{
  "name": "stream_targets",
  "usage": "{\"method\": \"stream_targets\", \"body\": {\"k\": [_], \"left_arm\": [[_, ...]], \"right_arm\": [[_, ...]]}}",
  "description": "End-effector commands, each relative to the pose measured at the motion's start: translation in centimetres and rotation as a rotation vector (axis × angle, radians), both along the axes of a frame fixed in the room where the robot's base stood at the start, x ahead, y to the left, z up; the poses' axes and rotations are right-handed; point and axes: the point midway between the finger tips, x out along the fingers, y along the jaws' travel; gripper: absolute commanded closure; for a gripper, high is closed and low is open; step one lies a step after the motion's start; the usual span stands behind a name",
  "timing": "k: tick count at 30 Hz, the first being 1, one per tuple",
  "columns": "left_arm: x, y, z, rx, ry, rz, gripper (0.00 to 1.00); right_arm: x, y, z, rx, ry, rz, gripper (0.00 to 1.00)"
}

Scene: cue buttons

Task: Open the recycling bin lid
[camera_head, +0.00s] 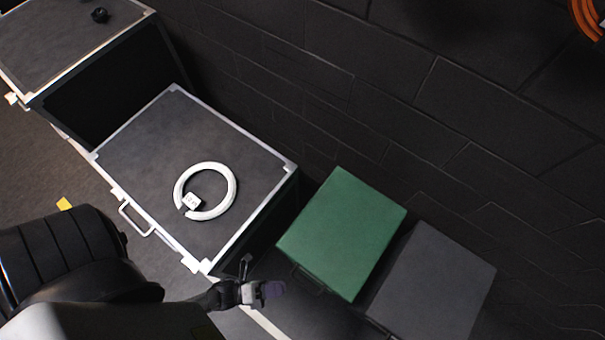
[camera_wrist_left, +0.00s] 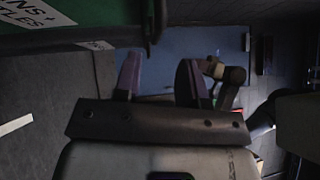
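The green recycling bin's lid (camera_head: 342,233) is shut and lies flat, with a dark handle or lip (camera_head: 308,281) along its near edge. In the left wrist view the green bin (camera_wrist_left: 105,12) fills the top left, with a partly cut-off white label (camera_wrist_left: 35,12) and a black edge piece hanging at its right end. My left gripper (camera_head: 268,289) is just left of the bin's near corner, apart from the lid. In the wrist view its two purplish fingers (camera_wrist_left: 160,78) are spread with nothing between them.
A grey-lidded bin (camera_head: 432,285) stands close to the right of the green one. A dark case (camera_head: 150,145) with a white ring (camera_head: 224,205) on top stands to the left. A black block wall (camera_head: 400,90) runs behind. Floor shows at the left.

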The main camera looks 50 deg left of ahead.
Motion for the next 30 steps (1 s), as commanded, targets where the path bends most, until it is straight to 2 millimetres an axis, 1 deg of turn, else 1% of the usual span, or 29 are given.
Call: {"method": "stream_targets", "body": {"k": [3, 12, 16, 21, 30], "left_arm": [[0.9, -0.5, -0.2, -0.019, 0.006, 0.013, 0.62], [4.1, -2.9, 0.3, -0.019, 0.010, 0.013, 0.62], [5.1, -3.6, 0.5, -0.020, 0.010, 0.013, 0.62], [5.7, -4.1, 0.6, -0.019, 0.011, 0.013, 0.62], [5.8, -4.2, 0.6, -0.018, 0.012, 0.013, 0.62]], "right_arm": [[0.0, -0.2, -0.1, -0.006, -0.001, 0.003, 0.11], [0.0, -0.4, -0.2, -0.013, -0.001, 0.006, 0.11], [0.0, -0.4, -0.3, -0.013, -0.001, 0.006, 0.11], [0.0, -0.3, -0.3, -0.010, 0.000, 0.003, 0.11], [0.1, -0.1, -0.3, -0.002, 0.000, -0.001, 0.11]]}}
